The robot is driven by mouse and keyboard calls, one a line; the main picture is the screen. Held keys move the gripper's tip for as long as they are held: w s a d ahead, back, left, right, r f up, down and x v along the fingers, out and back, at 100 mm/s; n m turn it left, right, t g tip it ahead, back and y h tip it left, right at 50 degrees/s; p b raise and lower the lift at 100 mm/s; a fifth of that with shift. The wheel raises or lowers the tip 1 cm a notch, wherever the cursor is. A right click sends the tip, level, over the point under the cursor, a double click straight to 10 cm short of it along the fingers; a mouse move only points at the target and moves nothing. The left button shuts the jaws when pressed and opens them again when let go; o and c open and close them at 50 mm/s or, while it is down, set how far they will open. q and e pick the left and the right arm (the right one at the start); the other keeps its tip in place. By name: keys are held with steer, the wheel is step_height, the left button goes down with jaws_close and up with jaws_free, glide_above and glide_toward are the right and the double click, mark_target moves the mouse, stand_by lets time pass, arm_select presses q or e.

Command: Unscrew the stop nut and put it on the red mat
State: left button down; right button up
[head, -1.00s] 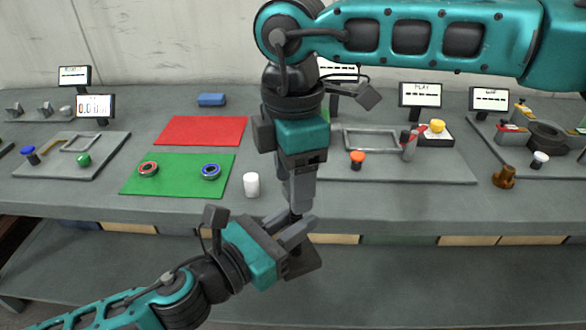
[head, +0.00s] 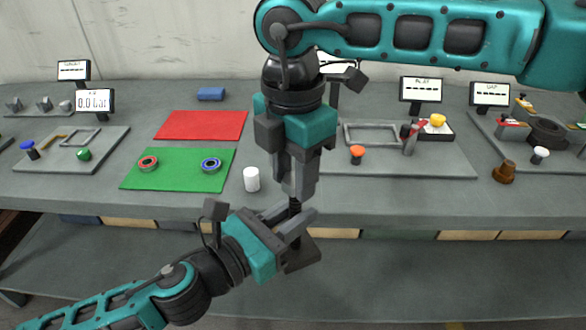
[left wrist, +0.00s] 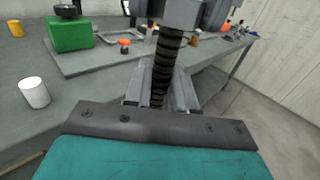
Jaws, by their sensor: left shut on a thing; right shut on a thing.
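A dark threaded screw (left wrist: 168,62) stands between the fingers of my left gripper (head: 297,228) in front of the bench, in the air. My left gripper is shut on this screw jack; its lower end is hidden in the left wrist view. My right gripper (head: 297,190) points down from above and is shut around the jack's top end. A short dark length of shaft (head: 295,206) shows between the two grippers. The stop nut cannot be made out; the right fingers cover that part. The red mat (head: 202,125) lies bare on the bench at left.
A green mat (head: 178,180) with a red ring (head: 147,163) and a blue ring (head: 211,165) lies before the red mat. A white cylinder (head: 251,179) stands near the bench edge. Grey plates with parts and small screens stand left and right. A brown piece (head: 504,174) stands at right.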

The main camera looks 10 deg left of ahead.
steer(key=n, duration=0.7)
steer(key=shift+w+r+n, duration=0.1)
steer(key=shift+n, duration=0.2)
steer(key=n, duration=0.7)
steer(key=shift+d, duration=0.1)
steer(key=n, duration=0.3)
steer(key=shift+n, duration=0.4)
steer(key=n, duration=0.3)
steer(key=shift+w+d+r+n, duration=0.1)
steer(key=shift+n, duration=0.2)
steer(key=n, duration=0.8)
steer(key=shift+w+n, duration=0.1)
steer(key=shift+n, duration=0.3)
steer(key=n, duration=0.3)
steer(key=shift+n, duration=0.3)
steer(key=n, duration=0.3)
steer(key=shift+w+n, duration=0.1)
steer(key=shift+n, duration=0.3)
steer(key=n, duration=1.4)
steer(key=shift+a, duration=0.2)
steer(key=n, duration=0.6)
steer(key=shift+r, duration=0.1)
